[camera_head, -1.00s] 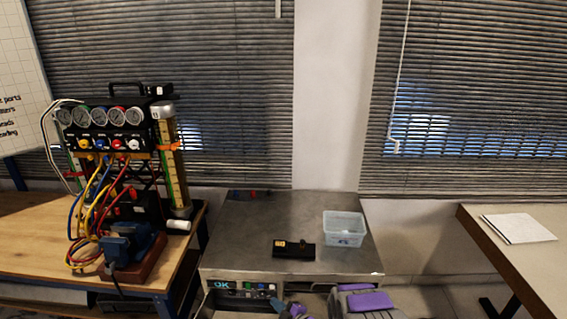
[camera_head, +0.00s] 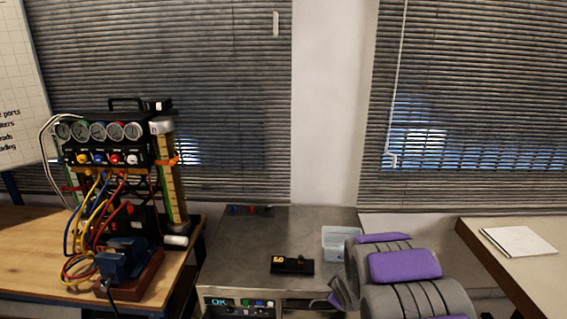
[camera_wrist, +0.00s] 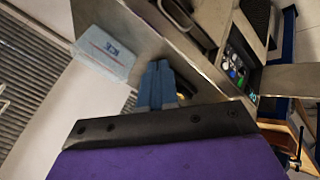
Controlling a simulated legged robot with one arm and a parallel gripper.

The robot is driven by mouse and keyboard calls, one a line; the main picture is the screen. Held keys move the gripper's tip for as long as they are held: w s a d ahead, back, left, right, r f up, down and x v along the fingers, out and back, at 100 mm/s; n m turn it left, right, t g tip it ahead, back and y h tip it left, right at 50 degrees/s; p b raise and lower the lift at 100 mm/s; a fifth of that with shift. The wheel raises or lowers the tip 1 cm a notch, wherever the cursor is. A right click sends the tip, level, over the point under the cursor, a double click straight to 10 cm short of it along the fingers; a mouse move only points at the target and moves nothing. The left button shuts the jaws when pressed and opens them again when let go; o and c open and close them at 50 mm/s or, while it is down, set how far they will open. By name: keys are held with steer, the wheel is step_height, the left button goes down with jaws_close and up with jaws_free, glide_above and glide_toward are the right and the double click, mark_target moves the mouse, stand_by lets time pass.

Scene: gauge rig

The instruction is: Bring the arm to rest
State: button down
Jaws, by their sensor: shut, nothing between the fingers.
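My arm, grey with purple pads, rises at the lower right of the head view, in front of the metal cart (camera_head: 300,225). My gripper (camera_wrist: 157,82) shows in the wrist view as two blue fingers pressed together, with nothing between them. It points past the purple pad and dark bracket toward the cart, which is tilted in that view. In the head view my fingertips cannot be made out; the arm's links partly hide the clear bin.
The clear bin (camera_head: 336,240) and a black device (camera_head: 292,265) are on the cart. The bin also shows in the wrist view (camera_wrist: 105,50). The gauge rig (camera_head: 115,140) and a blue vise (camera_head: 125,258) stand on the left bench. A right table (camera_head: 510,265) holds white paper (camera_head: 518,241).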

steer(key=s+d+r+m+g+h, duration=0.1)
steer(key=s+r+m+g, duration=0.1)
steer(key=s+r, duration=0.35)
steer(key=s+d+r+m+g, duration=0.1)
steer(key=s+r+m, duration=0.1)
steer(key=s, duration=0.6)
steer(key=s+r+m+g+h, duration=0.1)
steer(key=s+r+m+g, duration=0.1)
steer(key=s+r, duration=0.35)
steer(key=s+a+r+m+g+y, duration=0.1)
steer(key=s+a+m+g, duration=0.1)
steer(key=s, duration=1.1)
steer(key=s+a+r+m+g+y, duration=0.1)
steer(key=s+a+r+m+g, duration=0.1)
steer(key=s, duration=1.2)
steer(key=shift+a+g, duration=0.3)
steer(key=shift+a, duration=0.1)
steer(key=shift+w, duration=0.1)
